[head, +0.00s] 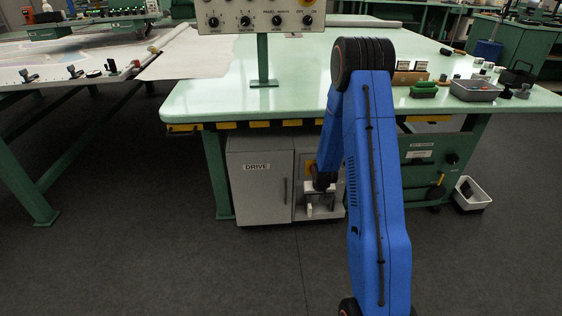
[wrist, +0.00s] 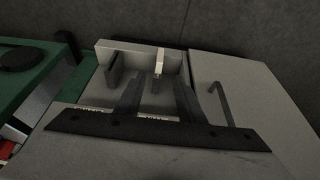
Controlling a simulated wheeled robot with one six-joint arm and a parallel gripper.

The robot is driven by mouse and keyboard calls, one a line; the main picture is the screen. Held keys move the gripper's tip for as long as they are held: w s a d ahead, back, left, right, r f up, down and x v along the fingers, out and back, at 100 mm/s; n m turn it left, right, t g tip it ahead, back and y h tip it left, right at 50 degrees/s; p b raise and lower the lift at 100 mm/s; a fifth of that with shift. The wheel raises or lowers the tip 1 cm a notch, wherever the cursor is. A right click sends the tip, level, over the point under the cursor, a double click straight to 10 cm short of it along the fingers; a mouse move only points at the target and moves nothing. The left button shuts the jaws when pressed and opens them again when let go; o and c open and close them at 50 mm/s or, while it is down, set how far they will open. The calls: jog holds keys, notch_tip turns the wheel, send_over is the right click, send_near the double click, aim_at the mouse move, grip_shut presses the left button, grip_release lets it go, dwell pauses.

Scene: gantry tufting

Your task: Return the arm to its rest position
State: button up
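My blue arm rises in front of the green-topped table (head: 290,105) and bends down at its elbow. Its wrist end hangs low before the grey drive cabinet (head: 258,188), partly hidden behind the arm links. My gripper (wrist: 158,82) shows in the wrist view as two dark fingers spread apart. Nothing is held between them. Beyond the fingers is a pale grey bracket or recess (wrist: 112,47) with a small whitish upright piece (wrist: 159,62). I cannot tell whether the fingers touch it.
A control panel (head: 262,18) stands on a green post on the table. A grey tray (head: 474,90) and a green-handled tool (head: 423,90) lie at the right. A white bin (head: 472,194) is on the floor. Another table (head: 75,60) stands left; floor between is clear.

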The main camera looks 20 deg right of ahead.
jog(key=s+a+r, duration=0.3)
jog(key=s+r, duration=0.1)
jog(key=r, duration=0.6)
jog(key=s+a+r+n, duration=0.1)
jog(key=s+a+r, duration=0.3)
jog(key=r, duration=0.5)
jog(key=s+a+r, duration=0.3)
jog(key=r, duration=0.7)
jog(key=s+a+r, duration=0.3)
jog(key=s+r, duration=0.1)
jog(key=s, duration=0.5)
jog(key=s+a+r+n, duration=0.1)
jog(key=s+r, duration=0.3)
jog(key=s, duration=0.6)
jog(key=s+a+r+n+y, duration=0.1)
jog(key=s+a+r, duration=0.3)
jog(key=s, duration=0.6)
jog(key=shift+s+a+r+t, duration=0.15)
jog(key=shift+a+r+t, duration=0.2)
jog(key=shift+r, duration=0.2)
